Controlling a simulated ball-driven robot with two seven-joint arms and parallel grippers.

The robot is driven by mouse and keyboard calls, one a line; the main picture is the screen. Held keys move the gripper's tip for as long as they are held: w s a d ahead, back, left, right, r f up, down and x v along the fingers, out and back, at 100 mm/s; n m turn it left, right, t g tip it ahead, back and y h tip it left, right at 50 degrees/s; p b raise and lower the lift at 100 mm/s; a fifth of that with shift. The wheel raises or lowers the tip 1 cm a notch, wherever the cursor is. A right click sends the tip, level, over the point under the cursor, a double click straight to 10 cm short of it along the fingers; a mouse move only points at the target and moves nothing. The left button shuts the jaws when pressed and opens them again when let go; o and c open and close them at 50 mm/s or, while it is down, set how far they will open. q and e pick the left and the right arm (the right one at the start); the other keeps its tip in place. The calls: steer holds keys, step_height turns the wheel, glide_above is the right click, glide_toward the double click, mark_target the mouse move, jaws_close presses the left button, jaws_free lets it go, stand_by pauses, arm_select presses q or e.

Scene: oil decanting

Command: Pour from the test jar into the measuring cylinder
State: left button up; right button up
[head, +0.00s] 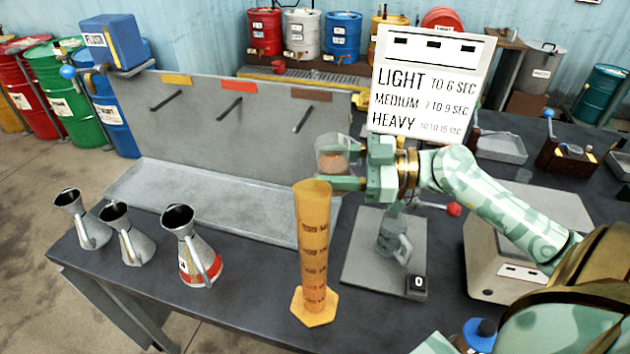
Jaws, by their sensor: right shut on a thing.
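The test jar (330,150) is a clear vessel with a little reddish-brown liquid showing in it. My right gripper (350,164) is shut on the jar and holds it just above and behind the mouth of the measuring cylinder. The jar looks close to upright; any slight tilt is hard to tell. The measuring cylinder (313,245) is tall, orange and see-through, with dark graduation marks and a hexagonal foot. It stands upright on the dark bench. My lower finger passes close to its rim; I cannot tell whether they touch.
Several metal jugs (190,250) stand on the bench at left, before a grey rack (230,115). A grey pitcher (391,240) stands on a plate right of the cylinder, by a small display (417,284) reading 0. A sign (425,85) with times stands behind my right arm.

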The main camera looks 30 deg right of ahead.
mark_target(332, 137)
steer(key=shift+s+a+r+n+p, duration=0.15)
steer(key=shift+a+r+n+p, duration=0.15)
steer(key=shift+r+n+p, duration=0.25)
steer(key=r+p, duration=0.2)
steer(key=r+n+p, duration=0.1)
steer(key=r+p, duration=0.1)
steer(key=p, duration=0.1)
steer(key=s+a+r+n+h+p, duration=0.1)
steer(key=r+p, duration=0.1)
steer(key=p, duration=0.1)
steer(key=shift+a+r, duration=0.1)
steer(key=shift+r, duration=0.05)
steer(key=shift+a+f+n, duration=0.1)
steer(key=shift+f+n, duration=0.1)
steer(key=shift+n, duration=0.15)
steer(key=p, duration=0.1)
steer(key=n+p, duration=0.1)
steer(key=p, duration=0.1)
steer(key=shift+s+a+r+n+h, duration=0.15)
steer(key=shift+r+n+h, duration=0.15)
steer(key=shift+r+h, duration=0.1)
steer(key=shift+p, duration=0.4)
steer(key=shift+f+n, duration=0.25)
steer(key=shift+n, duration=0.15)
steer(key=shift+f+n+h+p, duration=0.2)
steer(key=shift+n+h+p, duration=0.2)
steer(key=shift+p, duration=0.1)
steer(key=shift+f+n+p, duration=0.2)
steer(key=shift+n+p, duration=0.3)
steer(key=shift+p, duration=0.2)
